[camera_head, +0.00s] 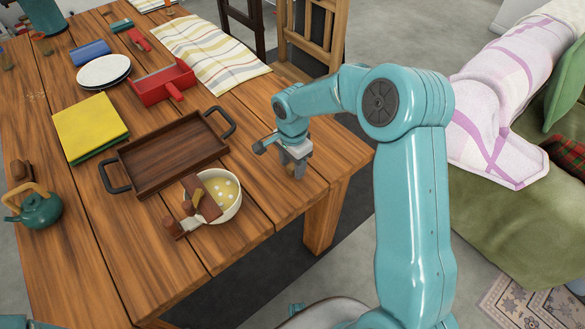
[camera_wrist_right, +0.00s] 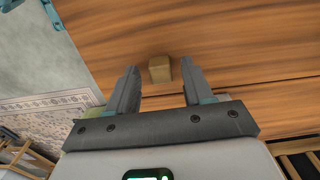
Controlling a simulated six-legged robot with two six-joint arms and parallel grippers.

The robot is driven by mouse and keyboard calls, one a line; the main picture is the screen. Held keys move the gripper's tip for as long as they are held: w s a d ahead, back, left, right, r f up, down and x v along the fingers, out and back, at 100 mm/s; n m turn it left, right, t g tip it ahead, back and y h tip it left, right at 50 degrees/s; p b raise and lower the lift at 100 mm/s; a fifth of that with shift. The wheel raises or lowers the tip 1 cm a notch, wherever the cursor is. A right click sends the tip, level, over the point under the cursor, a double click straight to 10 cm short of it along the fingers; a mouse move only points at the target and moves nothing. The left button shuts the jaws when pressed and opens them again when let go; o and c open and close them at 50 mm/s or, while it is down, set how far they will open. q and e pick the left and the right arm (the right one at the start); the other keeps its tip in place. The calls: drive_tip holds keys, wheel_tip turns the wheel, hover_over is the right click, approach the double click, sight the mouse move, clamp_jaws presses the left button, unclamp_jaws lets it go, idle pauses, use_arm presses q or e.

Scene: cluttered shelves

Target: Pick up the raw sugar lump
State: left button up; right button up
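The raw sugar lump is a small tan-brown cube (camera_wrist_right: 160,68) on the wooden table in the right wrist view. It lies between the tips of my right gripper (camera_wrist_right: 160,78), with a visible gap on each side. The fingers are open and point down at the table. In the head view my right gripper (camera_head: 296,163) is low over the table's right edge. I cannot make out the lump there; the gripper seems to hide it. My left gripper does not show.
Left of my right gripper stand a cream bowl (camera_head: 230,205) with brown pieces and a dark handled tray (camera_head: 165,177). Behind are a red dustpan (camera_head: 150,88) and a striped towel (camera_head: 215,50). A wooden chair (camera_head: 322,45) stands close behind the table. The table (camera_head: 290,205) is clear around the gripper.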

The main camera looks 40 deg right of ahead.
clamp_jaws()
